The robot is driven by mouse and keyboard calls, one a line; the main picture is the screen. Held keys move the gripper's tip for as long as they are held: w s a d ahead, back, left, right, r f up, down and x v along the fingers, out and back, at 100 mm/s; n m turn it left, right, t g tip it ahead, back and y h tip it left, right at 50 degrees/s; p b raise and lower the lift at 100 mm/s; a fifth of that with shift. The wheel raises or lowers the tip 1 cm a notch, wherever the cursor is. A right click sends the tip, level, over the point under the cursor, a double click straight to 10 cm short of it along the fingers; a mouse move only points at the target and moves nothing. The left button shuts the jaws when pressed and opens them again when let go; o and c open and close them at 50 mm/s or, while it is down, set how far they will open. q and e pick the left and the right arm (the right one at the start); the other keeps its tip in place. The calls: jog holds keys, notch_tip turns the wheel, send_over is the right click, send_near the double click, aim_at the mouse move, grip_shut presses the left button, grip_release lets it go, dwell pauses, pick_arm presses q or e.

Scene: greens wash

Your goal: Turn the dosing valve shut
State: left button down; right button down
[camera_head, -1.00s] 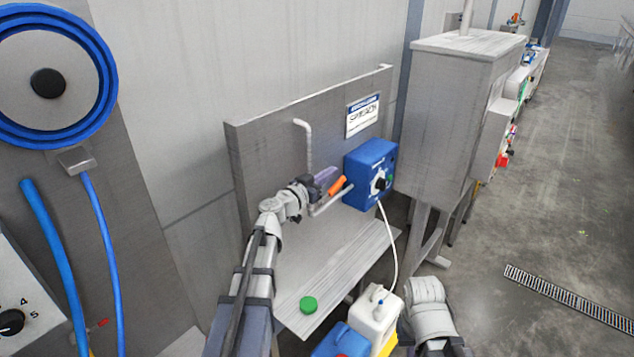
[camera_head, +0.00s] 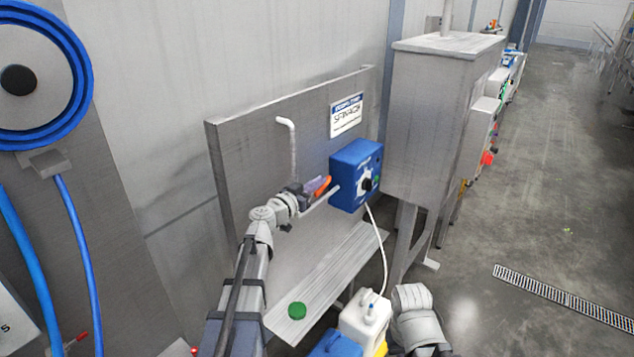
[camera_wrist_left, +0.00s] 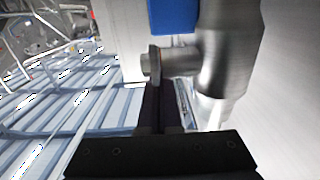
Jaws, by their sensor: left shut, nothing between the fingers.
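The dosing valve (camera_head: 322,187) shows in the head view as an orange handle by a pale pipe, just left of the blue dosing box (camera_head: 357,175). In the left wrist view a metal valve body (camera_wrist_left: 222,65) with a small bolt-like end stands just beyond the fingers. My left gripper (camera_head: 314,185) is at the handle, its fingers shut and empty. In the left wrist view its dark fingers (camera_wrist_left: 165,92) reach up close to the bolt end; I cannot tell whether they touch it. My right arm shows at the lower right, its gripper out of view.
A steel backboard (camera_head: 250,150) carries a sign (camera_head: 346,116) and a bent pipe. A white canister (camera_head: 365,320) stands in front. A grey cabinet (camera_head: 440,120) stands right; floor there is open.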

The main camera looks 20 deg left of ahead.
pick_arm(q)
jog(key=shift+w+r+g+p, duration=0.2)
jog(key=shift+g+p, duration=0.1)
jog(key=shift+p, duration=0.15)
jog(key=shift+w+d+f+g+y+p, duration=0.15)
jog(key=shift+f+g+y+p, duration=0.15)
jog(key=shift+g+p, duration=0.3)
jog(key=shift+f, duration=0.2)
jog(key=shift+w+f, duration=0.15)
jog(key=shift+f, duration=0.3)
jog(key=shift+r, duration=0.15)
